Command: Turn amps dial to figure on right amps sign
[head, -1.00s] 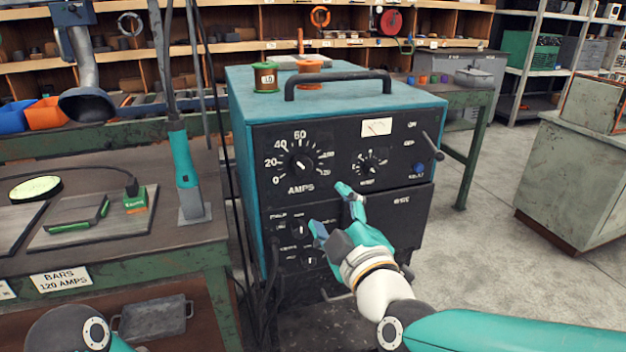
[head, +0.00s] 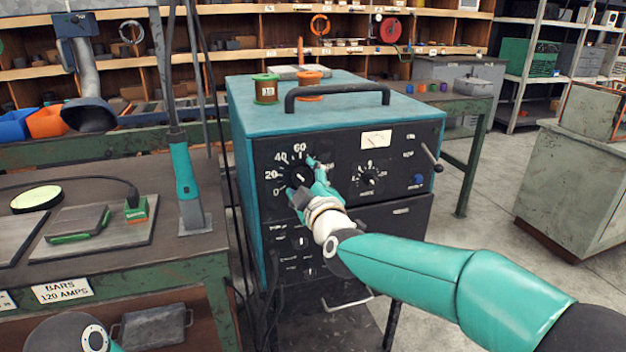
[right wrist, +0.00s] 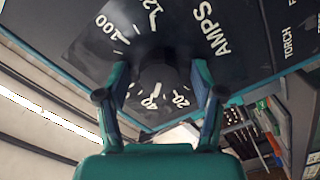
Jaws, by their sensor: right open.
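The amps dial (head: 299,177) is a black knob with a white number scale, at the upper left of the welding machine's front. My right gripper (head: 302,178) is at the dial and covers the right part of its scale. In the right wrist view, my open right gripper (right wrist: 157,98) has one finger on each side of the dark knob (right wrist: 156,75); I cannot tell whether they touch it. The knob's setting is unclear. The right amps sign (head: 61,284), on the left bench's front edge, reads BARS 120 AMPS. My left gripper is out of view.
The teal welding machine (head: 255,125) has a smaller dial (head: 368,179) right of the amps dial and a side lever (head: 432,158). A torch (head: 186,178) stands on the left bench (head: 110,255). Another sign (head: 6,300) is cut off at the left edge.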

